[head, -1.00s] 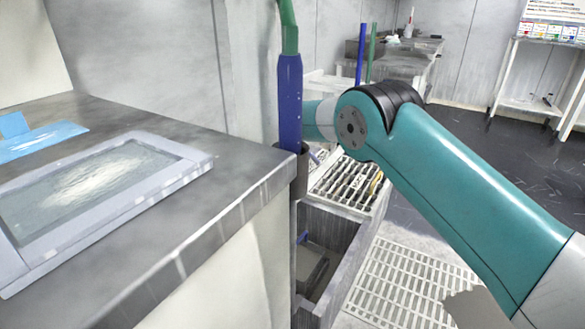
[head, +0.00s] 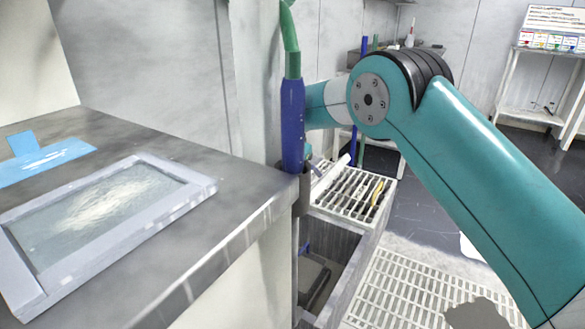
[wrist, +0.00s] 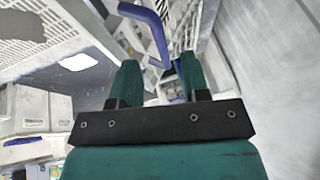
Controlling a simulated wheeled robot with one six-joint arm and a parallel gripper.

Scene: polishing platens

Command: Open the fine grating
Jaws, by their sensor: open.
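A slotted pale grating (head: 352,190) lies level at the end of the sink trough, with dark slots and a yellow item on it. A wider slotted floor grating (head: 410,290) lies at lower right. I cannot tell for sure which is the fine grating. In the wrist view my gripper (wrist: 158,62) is open, its two teal fingers apart with nothing clearly held between them. A bent blue bar (wrist: 152,28) shows just beyond the fingertips; I cannot tell if it touches them. In the head view my gripper is hidden.
A grey bench (head: 190,150) fills the left, with a framed panel (head: 200,187) and a blue item (head: 45,165) on it. A blue and green pole (head: 292,125) stands at its corner. An open trough (head: 345,240) lies below. A white rack (head: 530,110) stands far right.

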